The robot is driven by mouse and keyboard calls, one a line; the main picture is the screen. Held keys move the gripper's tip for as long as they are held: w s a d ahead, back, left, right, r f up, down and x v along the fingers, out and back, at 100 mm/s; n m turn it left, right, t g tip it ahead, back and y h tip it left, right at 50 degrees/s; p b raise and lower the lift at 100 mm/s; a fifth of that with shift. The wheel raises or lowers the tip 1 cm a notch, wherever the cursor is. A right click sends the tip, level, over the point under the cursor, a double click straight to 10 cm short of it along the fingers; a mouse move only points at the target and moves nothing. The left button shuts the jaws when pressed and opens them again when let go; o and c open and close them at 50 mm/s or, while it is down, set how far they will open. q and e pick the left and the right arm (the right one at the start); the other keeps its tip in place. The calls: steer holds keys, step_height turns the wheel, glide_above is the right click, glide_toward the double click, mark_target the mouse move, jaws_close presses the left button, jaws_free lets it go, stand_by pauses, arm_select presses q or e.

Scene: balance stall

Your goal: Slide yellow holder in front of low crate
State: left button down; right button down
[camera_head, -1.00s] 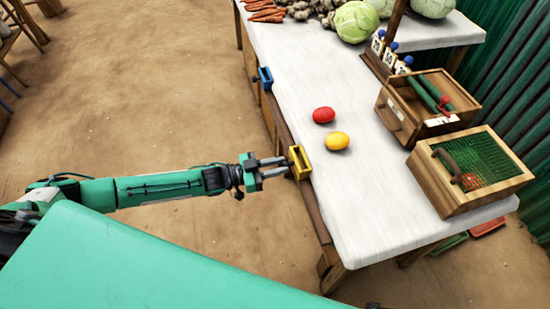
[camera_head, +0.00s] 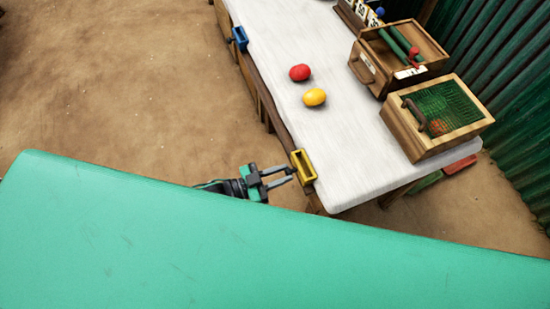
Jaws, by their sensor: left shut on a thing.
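The yellow holder (camera_head: 304,167) sits on the left edge of the white-topped table, close to its near corner. My left gripper (camera_head: 292,171) reaches it from the left and is shut on it. Two wooden boxes stand on the table's right side. The nearer one (camera_head: 423,145) has a green mesh top with a dark handle and something orange-red inside. The farther one (camera_head: 367,72) is open and holds green rods. I cannot tell for certain which is the low crate. My right gripper is not in view.
A blue holder (camera_head: 239,38) sits farther along the same table edge. A red round item (camera_head: 299,72) and a yellow one (camera_head: 314,97) lie on the tabletop (camera_head: 350,150). A green corrugated wall (camera_head: 510,90) stands at the right. My green body hides the foreground.

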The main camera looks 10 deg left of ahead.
arm_select(q)
steer(key=shift+s+d, duration=0.45)
steer(key=shift+s, duration=0.25)
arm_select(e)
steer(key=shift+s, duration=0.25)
arm_select(q)
steer(key=c, duration=1.2)
jaws_free()
steer(key=shift+s, duration=0.1)
steer(key=b+v, duration=0.1)
steer(key=v, duration=1.2)
steer(key=shift+s+a, duration=0.2)
steer(key=shift+a, duration=0.1)
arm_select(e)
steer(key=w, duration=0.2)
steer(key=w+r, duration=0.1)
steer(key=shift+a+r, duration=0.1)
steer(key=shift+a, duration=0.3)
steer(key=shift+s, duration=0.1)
